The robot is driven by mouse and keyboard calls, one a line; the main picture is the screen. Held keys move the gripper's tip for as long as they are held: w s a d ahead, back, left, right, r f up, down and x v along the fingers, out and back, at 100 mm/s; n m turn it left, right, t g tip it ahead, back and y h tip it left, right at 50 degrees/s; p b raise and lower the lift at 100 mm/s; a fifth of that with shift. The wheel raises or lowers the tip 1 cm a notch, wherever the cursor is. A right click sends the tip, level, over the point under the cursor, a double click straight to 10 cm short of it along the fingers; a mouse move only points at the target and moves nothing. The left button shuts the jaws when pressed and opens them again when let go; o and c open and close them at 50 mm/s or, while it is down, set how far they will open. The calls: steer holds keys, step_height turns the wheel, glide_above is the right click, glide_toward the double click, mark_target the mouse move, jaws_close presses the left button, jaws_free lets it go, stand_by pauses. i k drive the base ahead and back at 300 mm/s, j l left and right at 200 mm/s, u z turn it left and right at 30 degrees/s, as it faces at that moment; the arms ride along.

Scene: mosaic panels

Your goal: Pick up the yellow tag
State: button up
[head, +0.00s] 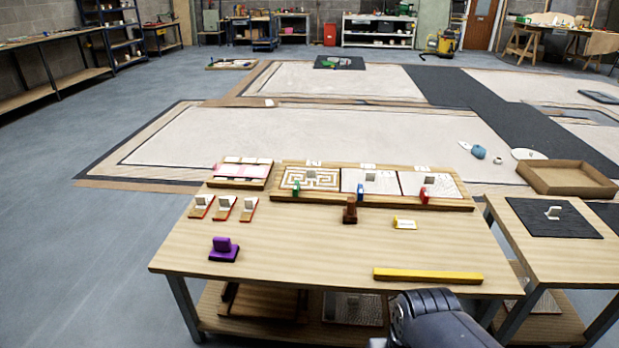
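A small yellow tag (405,223) with a white lower face stands on the wooden workbench (300,262), right of the bench's middle. A brown block-like piece (350,212) stands to its left, apart from it. A long yellow bar (428,275) lies nearer the front edge and is a different, larger thing. A dark link of my arm shows at the bottom of the view, beyond the bench's front edge. My gripper's fingers are not in the picture, so its opening does not show.
Behind the tag a wooden tray (450,205) holds three mosaic panels with small coloured clips. Tiles with upright handles (225,208) and a purple block (224,250) are at left. A side table (520,240) with a black mat stands right. Bench middle is clear.

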mark_target(405, 224)
steer(key=i+j, duration=0.2)
steer(key=i, duration=0.2)
steer(key=i+j, duration=0.2)
steer(key=i, duration=0.15)
steer(key=i+j+z, duration=0.1)
steer(key=i, duration=0.3)
steer(key=j, duration=0.1)
